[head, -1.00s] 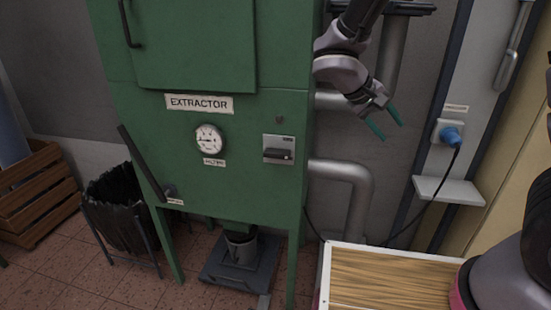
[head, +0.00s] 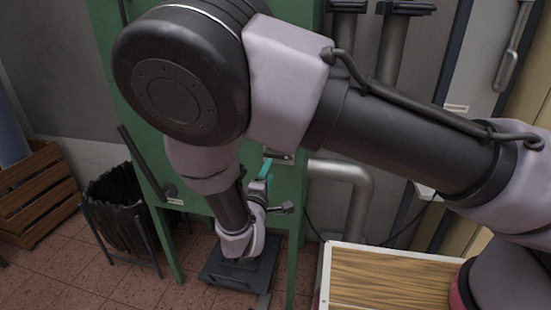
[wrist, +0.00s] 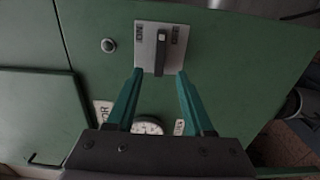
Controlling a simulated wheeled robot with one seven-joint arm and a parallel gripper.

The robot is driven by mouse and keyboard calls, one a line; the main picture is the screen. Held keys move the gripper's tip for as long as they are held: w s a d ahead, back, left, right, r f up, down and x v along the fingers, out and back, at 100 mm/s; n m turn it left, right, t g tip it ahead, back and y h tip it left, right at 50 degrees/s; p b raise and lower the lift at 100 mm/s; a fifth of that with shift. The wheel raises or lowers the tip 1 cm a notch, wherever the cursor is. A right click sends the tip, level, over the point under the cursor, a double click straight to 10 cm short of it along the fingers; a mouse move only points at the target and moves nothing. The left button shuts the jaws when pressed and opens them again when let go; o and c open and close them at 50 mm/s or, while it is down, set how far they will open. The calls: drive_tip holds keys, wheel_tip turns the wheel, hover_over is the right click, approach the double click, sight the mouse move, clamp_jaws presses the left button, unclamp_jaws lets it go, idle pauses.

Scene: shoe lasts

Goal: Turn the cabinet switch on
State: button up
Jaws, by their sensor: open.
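The switch on the green extractor cabinet (head: 290,195) is a pale plate (wrist: 142,50) with a dark bar handle (wrist: 160,50). Contact cannot be told. In the head view one teal finger (head: 267,168) shows just below the switch.
A round gauge (wrist: 147,126) and a small round button (wrist: 108,45) are near the switch. Silver pipes (head: 345,172) run right of the cabinet. A black bin (head: 115,205) and wooden crate (head: 38,190) stand left. A wood-topped surface (head: 390,280) is at front right.

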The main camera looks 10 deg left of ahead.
sight(276, 156)
drive_tip(key=w, duration=0.9)
clamp_jaws()
